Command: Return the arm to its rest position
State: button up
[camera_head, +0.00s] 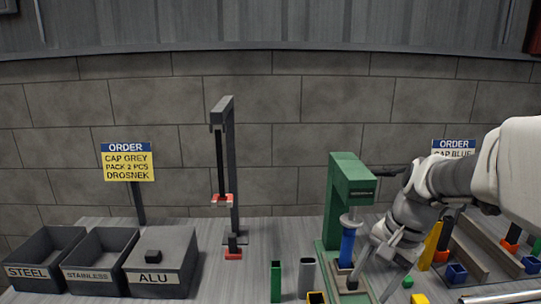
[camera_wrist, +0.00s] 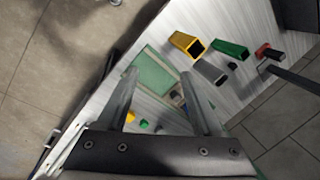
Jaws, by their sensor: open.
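My arm reaches in from the right in the head view, bent and tilted downward. My gripper (camera_head: 372,285) is just right of the green press (camera_head: 345,185), low over the table. In the wrist view my gripper (camera_wrist: 160,80) has its two fingers spread, with nothing held between them. The green press base (camera_wrist: 152,72) shows beyond and between the fingers. A blue piece (camera_head: 347,246) stands upright under the press ram. I cannot tell whether a finger touches the press.
A yellow tube (camera_wrist: 187,44), a grey tube (camera_wrist: 210,70) and a green tube (camera_wrist: 231,49) stand near the press. A dark stand (camera_head: 231,165) and ALU box (camera_head: 160,265) are left.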

jog(key=s+a+r+n+t+h+p, duration=0.1)
jog(key=s+a+r+n+t, duration=0.1)
jog(key=s+r+n, duration=0.2)
jog(key=s+a+r+n+t+h+p, duration=0.1)
jog(key=s+a+r+n+t+p, duration=0.1)
jog(key=s, duration=0.7)
notch_tip(320, 180, up, 2)
jog(key=a+n, duration=0.1)
jog(key=n, duration=0.2)
jog(key=shift+s+a+n, duration=0.15)
jog(key=shift+s+n, duration=0.05)
jog(key=shift+n, duration=0.2)
